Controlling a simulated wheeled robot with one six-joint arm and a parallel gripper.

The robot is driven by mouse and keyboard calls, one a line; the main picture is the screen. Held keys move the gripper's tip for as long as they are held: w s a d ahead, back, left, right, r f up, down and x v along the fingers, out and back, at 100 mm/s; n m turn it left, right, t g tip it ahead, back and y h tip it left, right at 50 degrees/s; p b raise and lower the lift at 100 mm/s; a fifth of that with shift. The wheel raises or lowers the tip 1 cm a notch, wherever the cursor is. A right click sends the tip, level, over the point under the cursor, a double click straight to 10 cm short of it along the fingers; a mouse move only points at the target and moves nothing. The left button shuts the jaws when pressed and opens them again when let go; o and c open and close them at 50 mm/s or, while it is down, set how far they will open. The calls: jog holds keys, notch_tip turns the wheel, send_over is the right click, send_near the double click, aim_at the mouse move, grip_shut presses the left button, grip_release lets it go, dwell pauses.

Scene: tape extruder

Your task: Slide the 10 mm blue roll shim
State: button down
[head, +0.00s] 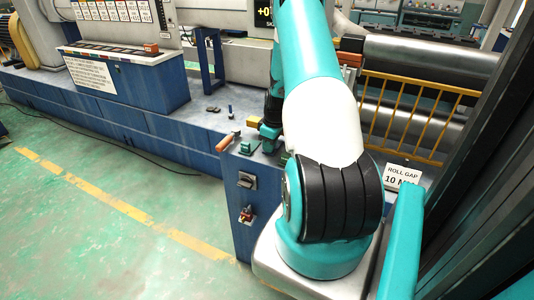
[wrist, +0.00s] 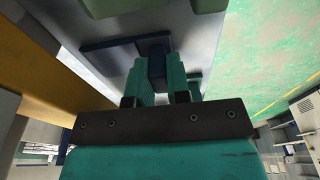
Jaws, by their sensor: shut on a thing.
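In the wrist view, my gripper (wrist: 158,78) has its two teal fingers closed on the upright dark blue grip of a blue piece (wrist: 156,62), which appears to be the blue roll shim. A flat dark blue bar (wrist: 105,45) extends left from it over a grey surface. Whether the bar touches that surface I cannot tell. In the head view my gripper (head: 269,131) is small and partly behind my arm, low over the blue machine bench; the shim is not clearly visible there. A sign (head: 402,176) reading "ROLL GAP 10 M…" stands right of my arm.
Large grey rolls (head: 425,62) lie behind a yellow guard rail (head: 415,112) at the right. A green block (head: 246,148) and an orange-handled part (head: 228,143) sit left of my gripper. A blue frame (head: 208,62) stands farther back. The green floor at left is mostly clear.

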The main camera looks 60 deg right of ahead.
jog(key=shift+d, duration=0.5)
jog(key=shift+d+r, duration=0.15)
jog(key=shift+d, duration=0.2)
jog(key=c, duration=1)
grip_release()
jog(key=shift+r, duration=0.15)
jog(key=shift+d+r+p, duration=0.15)
jog(key=shift+r+p, duration=0.25)
jog(key=shift+r, duration=0.1)
jog(key=shift+s+d+r+p, duration=0.1)
jog(key=shift+s+r+p, duration=0.15)
jog(key=shift+r+p, duration=0.45)
jog(key=shift+a+r+p, duration=0.2)
jog(key=shift+r+p, duration=0.35)
jog(key=shift+r, duration=0.55)
jog(key=r+p, duration=0.2)
jog(key=shift+s+a+r, duration=0.1)
jog(key=shift+s+r, duration=0.2)
jog(key=shift+r, duration=0.1)
